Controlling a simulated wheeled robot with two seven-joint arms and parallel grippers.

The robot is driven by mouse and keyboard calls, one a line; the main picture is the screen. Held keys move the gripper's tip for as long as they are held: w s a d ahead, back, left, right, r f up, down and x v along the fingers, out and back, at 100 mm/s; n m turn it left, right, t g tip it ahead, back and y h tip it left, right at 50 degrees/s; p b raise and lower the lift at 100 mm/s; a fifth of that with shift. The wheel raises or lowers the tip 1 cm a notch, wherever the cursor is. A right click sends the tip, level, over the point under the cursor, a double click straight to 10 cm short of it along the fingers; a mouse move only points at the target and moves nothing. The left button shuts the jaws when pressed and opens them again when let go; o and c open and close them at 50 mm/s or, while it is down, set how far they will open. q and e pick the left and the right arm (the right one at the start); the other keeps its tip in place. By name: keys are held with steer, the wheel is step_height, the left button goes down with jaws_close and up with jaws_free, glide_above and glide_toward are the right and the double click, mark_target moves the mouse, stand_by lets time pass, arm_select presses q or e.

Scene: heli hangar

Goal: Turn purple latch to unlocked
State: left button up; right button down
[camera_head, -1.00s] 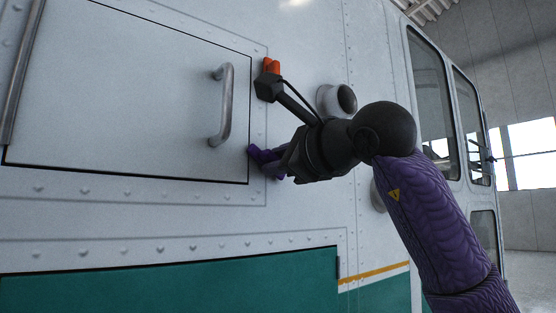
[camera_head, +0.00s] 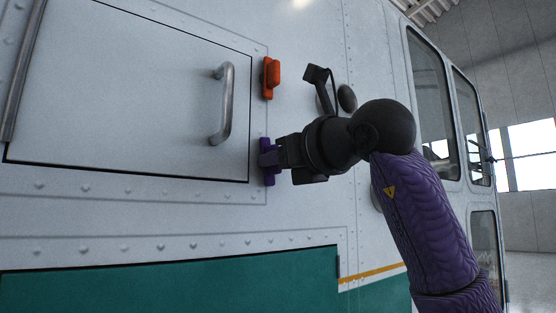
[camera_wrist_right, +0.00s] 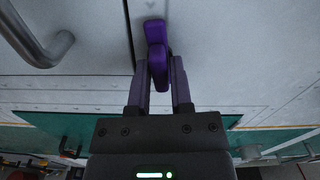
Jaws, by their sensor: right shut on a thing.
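The purple latch (camera_head: 268,177) is on the white helicopter side, just right of the lower right corner of the hatch door (camera_head: 140,95). It stands upright, beside the door edge in the head view. My right gripper (camera_head: 273,157) comes in from the right and is shut on the latch's raised grip, hiding its middle. In the right wrist view, the latch (camera_wrist_right: 156,35) sits between the two fingers of the gripper (camera_wrist_right: 159,82). My left gripper is not in view.
An orange latch (camera_head: 271,78) stands upright above the purple one. A metal handle (camera_head: 227,105) sticks out of the door left of my gripper. A dark round fitting (camera_head: 347,98) is on the wall behind my wrist. Cabin windows are at right.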

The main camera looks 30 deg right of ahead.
steer(key=shift+f+m, duration=0.1)
steer(key=shift+m, duration=0.6)
steer(key=c, duration=0.6)
jaws_free()
steer(key=shift+s, duration=0.1)
steer(key=s+b, duration=0.3)
steer(key=s, duration=0.6)
steer(key=shift+s+d, duration=0.4)
